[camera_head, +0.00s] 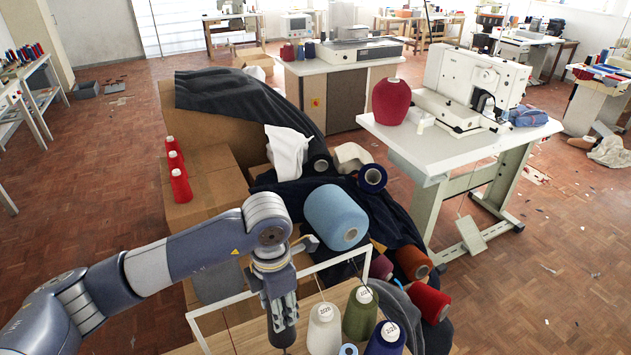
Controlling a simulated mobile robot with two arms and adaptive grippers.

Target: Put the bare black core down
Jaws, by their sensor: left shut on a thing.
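My left gripper (281,318) points straight down at the bottom of the head view, left of the white cone. It is shut on a dark piece, the black core (282,338), which shows only as a narrow dark shape between and below the fingers. The fingers hide most of it. It is over the wooden top (247,340) inside a thin white frame (245,296); I cannot tell whether its lower end touches the wood. My right gripper is not in view.
Beside the gripper stand a white cone (323,331), a green cone (360,313) and a navy cone (385,341). A big light-blue cone (336,217) lies behind on dark cloth. Cardboard boxes (207,190) with red cones stand left. A sewing-machine table (440,150) stands right.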

